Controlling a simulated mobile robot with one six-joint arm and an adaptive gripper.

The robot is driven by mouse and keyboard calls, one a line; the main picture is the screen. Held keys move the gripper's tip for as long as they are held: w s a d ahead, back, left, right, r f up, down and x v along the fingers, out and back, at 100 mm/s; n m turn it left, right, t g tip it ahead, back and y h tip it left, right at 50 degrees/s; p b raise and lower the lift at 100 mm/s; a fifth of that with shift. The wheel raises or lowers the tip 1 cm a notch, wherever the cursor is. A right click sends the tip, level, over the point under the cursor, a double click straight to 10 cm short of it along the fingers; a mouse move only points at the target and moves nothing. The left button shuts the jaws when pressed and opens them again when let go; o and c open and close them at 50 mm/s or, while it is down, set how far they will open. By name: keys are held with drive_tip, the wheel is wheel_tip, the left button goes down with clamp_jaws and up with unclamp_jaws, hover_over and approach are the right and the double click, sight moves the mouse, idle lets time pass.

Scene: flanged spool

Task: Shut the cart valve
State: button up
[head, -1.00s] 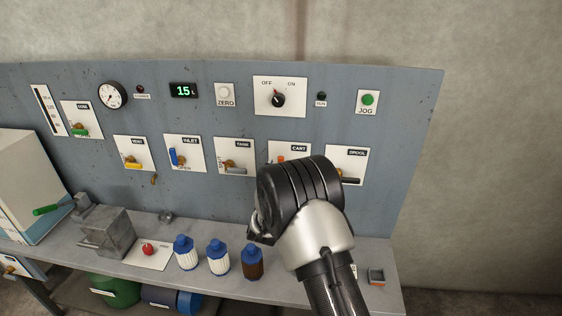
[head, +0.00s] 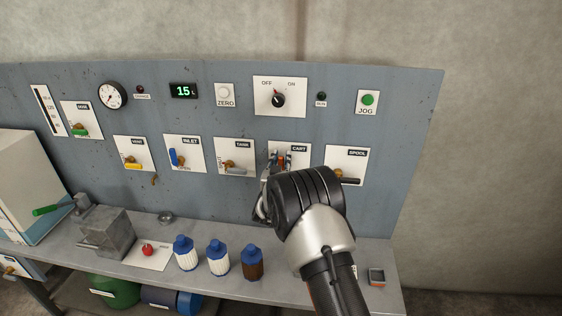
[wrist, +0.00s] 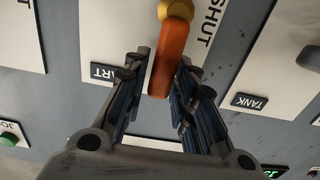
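The cart valve has an orange handle (head: 281,162) on a white plate (head: 303,158) marked CART. In the wrist view the orange handle (wrist: 168,62) runs from its brass pivot (wrist: 178,10) in between my fingers. That view is turned over, so the handle stands roughly upright on the panel. The word SHUT is printed beside the pivot, off to the side of the handle. My gripper (wrist: 162,72) is open, one finger on each side of the handle, with a gap showing. In the head view my gripper (head: 281,158) covers the lower part of the plate.
The TANK valve (head: 236,168) is left of it and the SPOOL valve, with a black handle (head: 350,181), is close on the right. The OFF/ON switch (head: 278,100) is above. Bottles (head: 218,260) stand on the bench (head: 330,265) below.

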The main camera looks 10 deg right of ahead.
clamp_jaws()
idle(0.5)
